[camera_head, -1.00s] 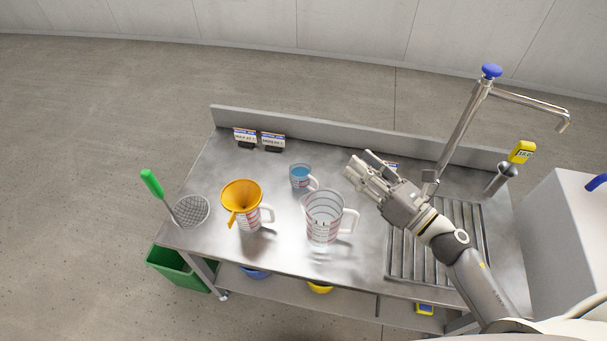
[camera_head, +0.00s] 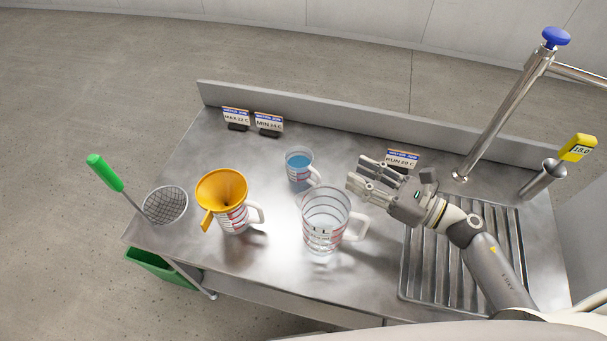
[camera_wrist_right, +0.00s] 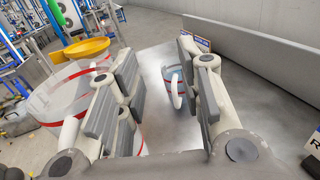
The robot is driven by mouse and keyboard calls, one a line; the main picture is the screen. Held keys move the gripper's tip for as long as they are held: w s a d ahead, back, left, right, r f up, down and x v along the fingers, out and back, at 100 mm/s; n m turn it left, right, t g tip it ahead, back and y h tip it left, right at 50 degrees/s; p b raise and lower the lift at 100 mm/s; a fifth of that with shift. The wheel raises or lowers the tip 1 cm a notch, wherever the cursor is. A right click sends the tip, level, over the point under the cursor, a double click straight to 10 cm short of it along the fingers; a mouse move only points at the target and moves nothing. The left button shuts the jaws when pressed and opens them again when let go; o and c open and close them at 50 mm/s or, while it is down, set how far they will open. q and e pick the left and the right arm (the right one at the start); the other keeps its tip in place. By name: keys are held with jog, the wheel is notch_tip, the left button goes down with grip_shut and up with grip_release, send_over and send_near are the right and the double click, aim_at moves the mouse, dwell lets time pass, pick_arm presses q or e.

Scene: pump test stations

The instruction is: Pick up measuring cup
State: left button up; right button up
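A small measuring cup (camera_head: 298,170) with blue liquid stands upright on the steel table. A larger clear measuring cup (camera_head: 324,222) with red markings stands in front of it. A third cup (camera_head: 233,218) at the left holds an orange funnel (camera_head: 222,190). My right gripper (camera_head: 360,173) is open and empty, to the right of the small cup. In the right wrist view the small cup (camera_wrist_right: 172,76) shows beyond the gap between the fingers (camera_wrist_right: 157,62), handle towards me, not touched. The large cup (camera_wrist_right: 58,98) is partly hidden behind the left finger. My left gripper is not in view.
A strainer with a green handle (camera_head: 104,172) is at the table's left end. Small signs (camera_head: 268,124) stand along the back ledge. A slatted drain area (camera_head: 440,262), a tall metal pipe (camera_head: 510,105) and a yellow display (camera_head: 577,148) are at the right.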

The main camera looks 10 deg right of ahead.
jog(key=b, duration=0.7)
send_near(319, 176)
jog(key=p+x, duration=0.1)
jog(key=x, duration=0.3)
jog(key=shift+w+f, duration=0.2)
jog(key=shift+f+p+x, duration=0.15)
jog(key=shift+p+x, duration=0.35)
jog(key=shift+x, duration=1.05)
jog(key=shift+f+p+x, duration=0.15)
jog(key=shift+p+x, duration=0.3)
jog(key=shift+x, duration=1.05)
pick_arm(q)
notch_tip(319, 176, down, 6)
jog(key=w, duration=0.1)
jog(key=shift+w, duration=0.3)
pick_arm(e)
jog(key=shift+d, duration=0.1)
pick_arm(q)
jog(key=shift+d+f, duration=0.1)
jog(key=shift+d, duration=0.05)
pick_arm(e)
jog(key=shift+c, duration=0.2)
grip_shut()
